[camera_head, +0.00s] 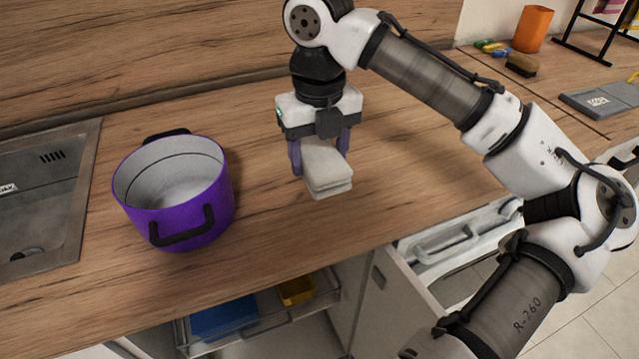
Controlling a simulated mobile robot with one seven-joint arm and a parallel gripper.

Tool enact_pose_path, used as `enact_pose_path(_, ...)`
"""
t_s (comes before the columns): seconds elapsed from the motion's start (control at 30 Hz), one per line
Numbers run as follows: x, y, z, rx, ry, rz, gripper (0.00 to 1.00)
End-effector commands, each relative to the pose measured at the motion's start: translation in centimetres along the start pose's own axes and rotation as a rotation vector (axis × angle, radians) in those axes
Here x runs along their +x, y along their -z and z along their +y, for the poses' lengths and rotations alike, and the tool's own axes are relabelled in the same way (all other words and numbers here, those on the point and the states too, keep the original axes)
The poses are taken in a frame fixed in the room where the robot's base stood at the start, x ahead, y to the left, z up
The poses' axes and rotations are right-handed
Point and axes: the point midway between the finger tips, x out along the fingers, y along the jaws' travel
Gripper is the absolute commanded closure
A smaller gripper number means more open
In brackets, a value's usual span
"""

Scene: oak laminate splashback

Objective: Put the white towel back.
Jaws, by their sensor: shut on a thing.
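The white towel (327,171) is folded into a thick pad on the wooden counter or just above it; I cannot tell whether it touches. My gripper (320,158) points down from above, with one purple finger on each side of the towel. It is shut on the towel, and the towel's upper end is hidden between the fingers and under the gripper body.
A purple pot (177,190) stands left of my gripper, beside a dark sink (42,200). Below the counter, an open drawer (455,243) and a pull-out rack with a blue bin (224,316) stick out. An orange cup (533,29) and a brush (521,64) stand back right.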

Motion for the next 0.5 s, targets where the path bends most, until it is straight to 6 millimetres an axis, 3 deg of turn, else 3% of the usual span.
enact_pose_path(0.5,5.8,0.1,-0.1,0.001,0.002,0.0,0.6)
